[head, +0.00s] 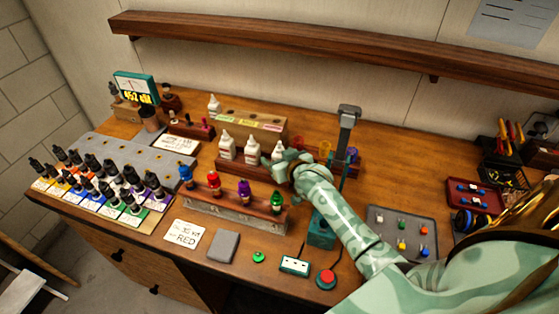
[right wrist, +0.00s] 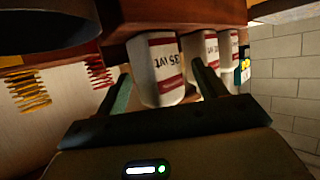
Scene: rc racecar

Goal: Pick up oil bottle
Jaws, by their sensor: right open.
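White oil bottles stand in a wooden rack (head: 236,167) in the head view: a left one (head: 226,145), a middle one (head: 252,151) and a right one (head: 279,149) partly hidden by my right gripper (head: 282,161). In the right wrist view, which is upside down, my right gripper (right wrist: 160,70) is open. A bottle marked "35 wt" (right wrist: 162,62) lies between its two fingers, with gaps seeming to remain at the sides. Two further bottles show beyond the right-hand finger. My left gripper is not in view.
A wooden block with coloured labels (head: 255,126) stands behind the rack. A grey upright post tool (head: 347,135) stands close right of my gripper. A grey tray (head: 402,232) lies right of my forearm.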

